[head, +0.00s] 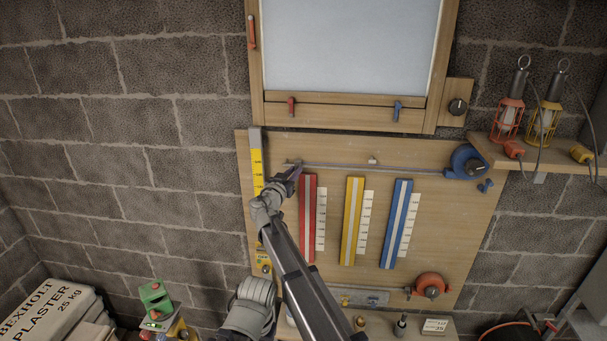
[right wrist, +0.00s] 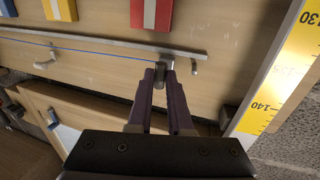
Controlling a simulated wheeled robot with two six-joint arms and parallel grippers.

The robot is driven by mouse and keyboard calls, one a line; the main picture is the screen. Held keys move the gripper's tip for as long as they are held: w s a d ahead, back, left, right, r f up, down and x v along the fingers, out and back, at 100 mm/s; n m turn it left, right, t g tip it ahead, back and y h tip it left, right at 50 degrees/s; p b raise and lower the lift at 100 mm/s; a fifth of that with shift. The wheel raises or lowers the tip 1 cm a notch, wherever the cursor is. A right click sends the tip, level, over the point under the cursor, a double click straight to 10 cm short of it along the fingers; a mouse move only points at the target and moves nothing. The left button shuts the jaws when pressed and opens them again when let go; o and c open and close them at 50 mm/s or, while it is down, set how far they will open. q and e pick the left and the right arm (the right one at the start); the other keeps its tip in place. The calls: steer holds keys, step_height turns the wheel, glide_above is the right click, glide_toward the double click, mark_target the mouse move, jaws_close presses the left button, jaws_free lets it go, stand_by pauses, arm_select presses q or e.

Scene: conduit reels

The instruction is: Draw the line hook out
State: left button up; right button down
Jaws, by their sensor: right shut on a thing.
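A blue reel (head: 466,163) with a dark knob is mounted at the right of the wooden board. A thin blue line (head: 400,168) runs from it leftward across the board to my right gripper (head: 292,169), near the yellow measuring strip. In the right wrist view, the blue line (right wrist: 95,51) reaches my right gripper (right wrist: 164,72), which is shut on the small grey line hook (right wrist: 164,74). The fingers partly hide the hook. A grey peg (right wrist: 195,66) stands just beside the fingertips, apart from them. My left gripper is not in view.
The wooden board (head: 455,232) carries red (head: 308,215), yellow (head: 352,220) and blue (head: 396,225) strips below the line. A yellow measuring strip (head: 257,170) is at its left edge. An orange reel (head: 430,286) sits lower right.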

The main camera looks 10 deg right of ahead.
steer(key=shift+w+a, duration=0.1)
steer(key=shift+a, duration=0.25)
steer(key=c, duration=0.8)
jaws_free()
steer(key=shift+c, duration=0.2)
